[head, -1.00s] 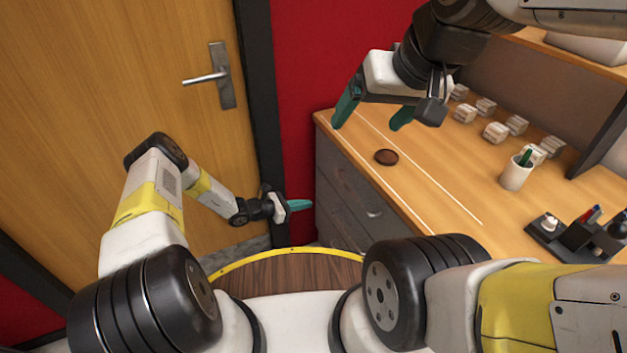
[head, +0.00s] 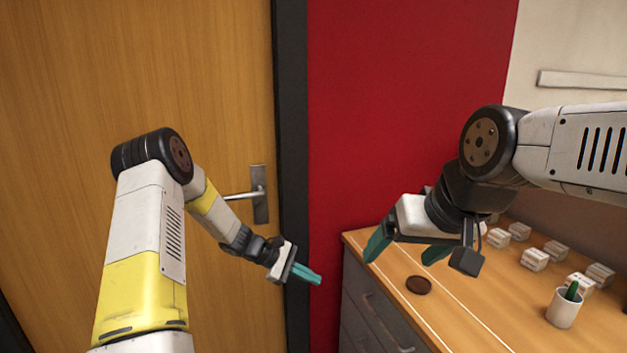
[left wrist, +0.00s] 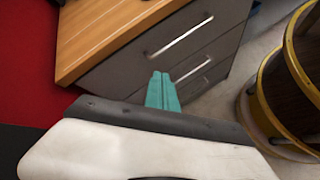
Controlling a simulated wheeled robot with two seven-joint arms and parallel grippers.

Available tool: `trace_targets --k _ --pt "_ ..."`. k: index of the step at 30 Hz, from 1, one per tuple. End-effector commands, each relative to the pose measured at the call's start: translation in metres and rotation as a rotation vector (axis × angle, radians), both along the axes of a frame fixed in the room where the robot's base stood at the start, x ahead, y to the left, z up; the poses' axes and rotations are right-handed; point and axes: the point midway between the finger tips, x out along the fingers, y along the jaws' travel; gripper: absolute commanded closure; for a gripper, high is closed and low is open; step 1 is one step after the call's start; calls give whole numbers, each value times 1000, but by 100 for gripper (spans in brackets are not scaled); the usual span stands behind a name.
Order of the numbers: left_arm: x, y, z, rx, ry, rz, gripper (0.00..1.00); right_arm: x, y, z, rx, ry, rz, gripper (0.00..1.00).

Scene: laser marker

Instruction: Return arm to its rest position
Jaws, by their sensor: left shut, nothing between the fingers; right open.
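My left gripper (head: 308,275) is shut and empty, its teal fingers together, in front of the door's dark frame and left of the desk. In the left wrist view its shut fingers (left wrist: 161,90) show against the grey drawers. My right gripper (head: 405,250) is open and empty, its teal fingers apart and pointing down over the left end of the wooden desk (head: 400,262). A dark brown round disc (head: 419,285) lies on the desk below the right gripper, apart from it.
A wooden door with a metal handle (head: 258,195) stands behind my left arm. Several small white blocks (head: 535,259) and a white cup (head: 564,308) holding a green item stand on the desk. Grey drawers (left wrist: 150,60) are under it. A red wall is behind.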

Motion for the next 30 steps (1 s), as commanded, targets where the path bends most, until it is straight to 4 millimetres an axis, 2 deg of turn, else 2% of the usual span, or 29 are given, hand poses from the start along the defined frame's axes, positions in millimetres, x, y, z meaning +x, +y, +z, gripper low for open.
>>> trace_targets --k 1,6,15,18,24,30 --pt "-7 4 27 46 -56 -48 100 0 0 0 0 0 0 15" --pt "-39 19 98 195 -218 -194 100 0 0 0 0 0 0 15" --pt "-116 52 199 460 -491 -410 100 0 0 0 0 0 0 15" --pt "-144 64 225 549 -579 -468 100 0 0 0 0 0 0 15" --pt "-204 92 265 724 -750 -568 100 0 0 0 0 0 0 15" --pt "-257 118 285 881 -900 -635 100 0 0 0 0 0 0 15"
